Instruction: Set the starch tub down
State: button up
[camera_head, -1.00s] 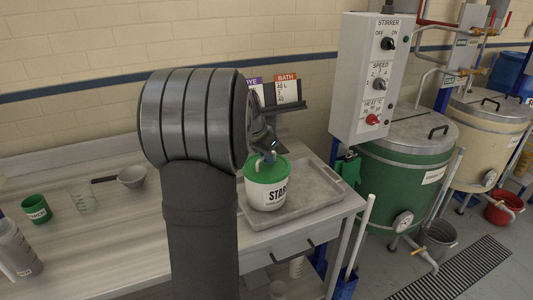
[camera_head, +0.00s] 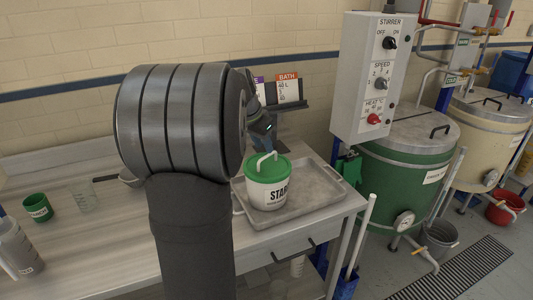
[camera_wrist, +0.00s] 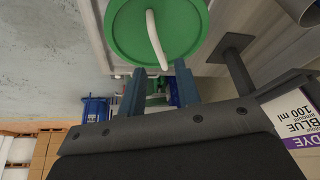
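The starch tub (camera_head: 267,191) is white with a green lid, a white loop handle and "STAR" lettering. It stands upright on the grey metal tray (camera_head: 320,198), toward its left side. In the wrist view, the green lid (camera_wrist: 183,30) and pale handle (camera_wrist: 157,42) lie just beyond my fingertips. My gripper (camera_wrist: 158,72) is open, with its two blue fingers apart and nothing between them at the tips. In the head view, my gripper (camera_head: 266,143) is behind and above the lid, clear of the handle and partly hidden by my arm.
A green cup (camera_head: 38,207), a clear beaker (camera_head: 83,197) and a grey bottle (camera_head: 17,246) stand on the bench at left. A card holder with a bath card (camera_head: 288,90) stands behind the tub. The stirrer control box (camera_head: 372,80) and green vat (camera_head: 405,185) are at right.

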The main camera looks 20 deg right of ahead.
aim_at(268, 155)
jog(key=v, duration=0.6)
jog(key=x, duration=1.1)
jog(key=shift+d+f, duration=0.15)
jog(key=shift+f, duration=0.25)
jog(key=shift+w+r, duration=0.1)
jog(key=shift+r, duration=1.65)
jog(key=shift+f, duration=0.15)
